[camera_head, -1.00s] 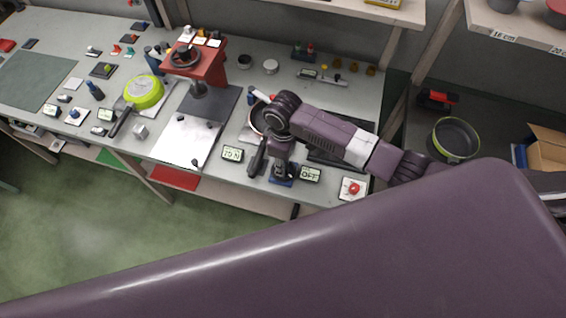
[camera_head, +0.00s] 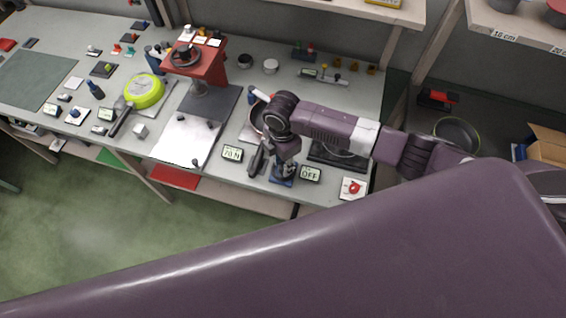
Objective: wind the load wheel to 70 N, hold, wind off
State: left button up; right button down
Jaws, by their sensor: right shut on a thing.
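My right gripper (camera_head: 284,172) points down at the front of the bench, over a small blue-based fixture (camera_head: 280,182). It is shut on the load wheel there, which the gripper mostly hides. A small display (camera_head: 232,154) left of it reads 70 N. A second display (camera_head: 310,174) right of it reads OFF. A pan (camera_head: 256,118) with a dark handle (camera_head: 257,158) lies just left of the gripper, partly covered by my arm. My left gripper is not in view.
A red button on a white plate (camera_head: 353,188) is at the front right corner. A dark plate (camera_head: 336,157) lies under my forearm. Another pan (camera_head: 457,134) is off the bench at right.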

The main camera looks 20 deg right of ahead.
jog(key=n, duration=0.6)
jog(key=shift+w+r+n, duration=0.1)
jog(key=shift+n, duration=0.2)
jog(key=n+b, duration=0.1)
jog(key=n, duration=0.4)
jog(key=shift+n, duration=0.4)
jog(key=c, duration=1.6)
grip_release()
notch_tip(320, 180, up, 12)
jog(key=shift+s, duration=0.2)
